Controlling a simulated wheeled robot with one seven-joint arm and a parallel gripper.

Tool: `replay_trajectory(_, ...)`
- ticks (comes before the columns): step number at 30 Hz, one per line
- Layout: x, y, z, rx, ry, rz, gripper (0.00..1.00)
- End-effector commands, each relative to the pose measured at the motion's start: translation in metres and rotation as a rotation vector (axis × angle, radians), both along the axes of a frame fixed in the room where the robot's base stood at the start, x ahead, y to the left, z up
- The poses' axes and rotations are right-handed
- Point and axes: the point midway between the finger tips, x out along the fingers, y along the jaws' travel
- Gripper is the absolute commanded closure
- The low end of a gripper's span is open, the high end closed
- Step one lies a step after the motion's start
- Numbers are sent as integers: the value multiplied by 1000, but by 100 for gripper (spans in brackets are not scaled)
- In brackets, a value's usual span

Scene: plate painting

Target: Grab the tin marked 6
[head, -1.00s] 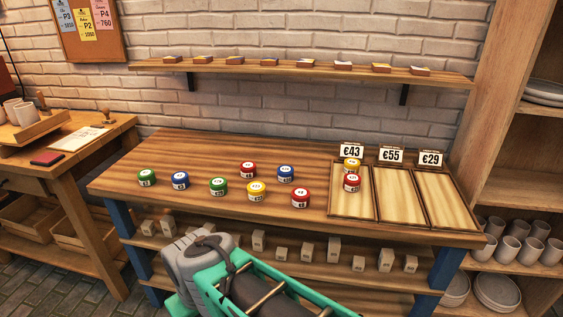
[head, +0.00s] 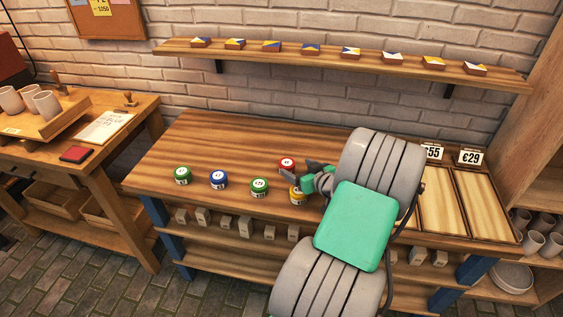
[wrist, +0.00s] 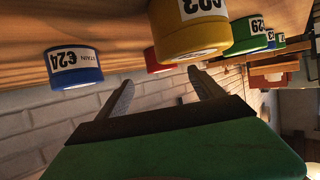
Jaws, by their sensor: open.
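A red tin (head: 287,163) stands on the workbench; its short label is too small to read surely. My gripper (head: 302,172) is open and empty, just right of it, near a yellow tin (head: 298,198). In the wrist view the red tin (wrist: 158,64) lies beyond the open fingers (wrist: 160,78), partly hidden by the yellow tin (wrist: 190,38). A blue tin (wrist: 74,72) marked 24 stands on the other side. No label reading plain 6 can be made out.
Green (head: 182,176), blue (head: 218,180) and another green tin (head: 259,187) stand to the left. Trays (head: 482,205) with price cards lie at the right. A wall shelf (head: 340,58) holds small tiles. My arm hides the bench's right middle. The bench's left back is clear.

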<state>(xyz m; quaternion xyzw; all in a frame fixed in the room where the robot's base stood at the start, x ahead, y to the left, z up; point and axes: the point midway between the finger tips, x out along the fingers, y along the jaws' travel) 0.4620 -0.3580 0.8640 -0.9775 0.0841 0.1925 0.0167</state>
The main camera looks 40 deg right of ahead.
Motion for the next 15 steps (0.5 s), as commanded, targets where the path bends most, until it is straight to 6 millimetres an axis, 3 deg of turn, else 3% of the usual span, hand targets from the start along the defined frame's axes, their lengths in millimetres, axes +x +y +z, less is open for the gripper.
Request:
replay_trajectory(9, 46, -2, -22, -1, 3, -1, 23)
replay_trajectory(15, 54, -3, -26, -1, 3, -3, 23)
